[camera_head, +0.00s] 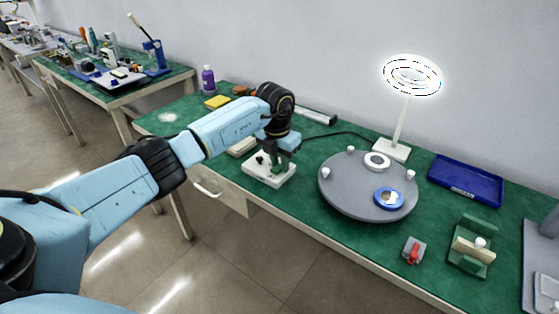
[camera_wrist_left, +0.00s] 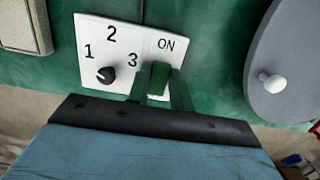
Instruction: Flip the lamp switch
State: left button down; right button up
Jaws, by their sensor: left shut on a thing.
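The white switch box (camera_head: 258,174) lies on the green table's front part; it also shows in the wrist view (camera_wrist_left: 94,32), with a black knob (camera_wrist_left: 106,75) by the numbers 1, 2 and 3, and the word ON at its right. A green lamp switch (camera_wrist_left: 158,78) stands below ON. My left gripper (camera_head: 277,165) reaches down over the box, and in the wrist view its fingers sit on both sides of the switch, shut on it. The ring lamp (camera_head: 411,76) at the back glows bright white. My right gripper is not in view.
A round grey turntable (camera_head: 345,192) with a blue ring part (camera_head: 389,198) stands right of the box. A blue tray (camera_head: 466,180), a green fixture (camera_head: 471,245) and a small red clamp (camera_head: 413,251) are further right. A purple bottle (camera_head: 208,80) and yellow sponge (camera_head: 217,102) stand behind my arm.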

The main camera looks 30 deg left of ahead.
aim_at(277, 169)
pick_arm(q)
jog(key=c, duration=1.2)
grip_release()
jog(key=shift+c, duration=0.2)
jog(key=shift+r, duration=0.1)
notch_tip(277, 169, up, 13)
jog(key=s+p, duration=0.1)
jog(key=p, duration=0.1)
jog(key=shift+s, duration=0.15)
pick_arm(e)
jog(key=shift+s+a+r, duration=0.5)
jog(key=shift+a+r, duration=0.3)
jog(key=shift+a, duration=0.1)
